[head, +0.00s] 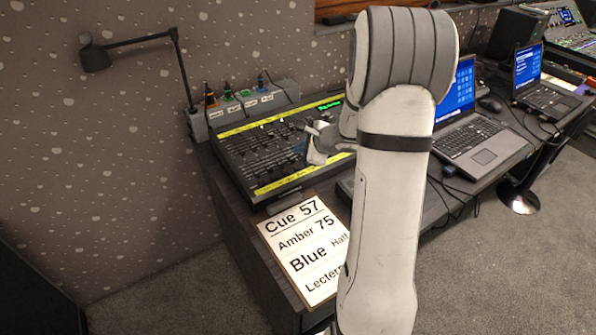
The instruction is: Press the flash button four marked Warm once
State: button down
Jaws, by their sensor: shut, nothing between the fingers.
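The lighting console (262,157) is a dark fader desk with yellow label strips along its far and near edges and a small green display. The lettering on its near yellow strip (290,180) is too small to read, so I cannot pick out flash button four marked Warm. My gripper (312,133) is shut and empty over the right part of the console. It is small and partly merged with my wrist, so I cannot tell its height or whether it touches anything. My arm hides the console's right end.
A cue sheet (305,250) reading Cue 57, Amber 75 and Blue lies in front of the console. A box with colored plugs (240,104) and a desk lamp (97,55) stand behind it. Two laptops (470,140) (545,98) and cables are at right.

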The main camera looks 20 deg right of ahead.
aim_at(297, 168)
jog(key=f+b, duration=0.1)
jog(key=f, duration=0.1)
jog(key=f+b, duration=0.2)
jog(key=shift+w+f, duration=0.2)
jog(key=shift+f, duration=0.1)
dwell(1.7)
jog(key=shift+f+b, duration=0.4)
jog(key=shift+b, duration=0.5)
jog(key=shift+f+b, duration=0.3)
jog(key=shift+b, duration=0.1)
jog(key=shift+r, duration=0.15)
dwell(0.5)
jog(key=shift+r+p, duration=0.35)
jog(key=shift+r, duration=0.25)
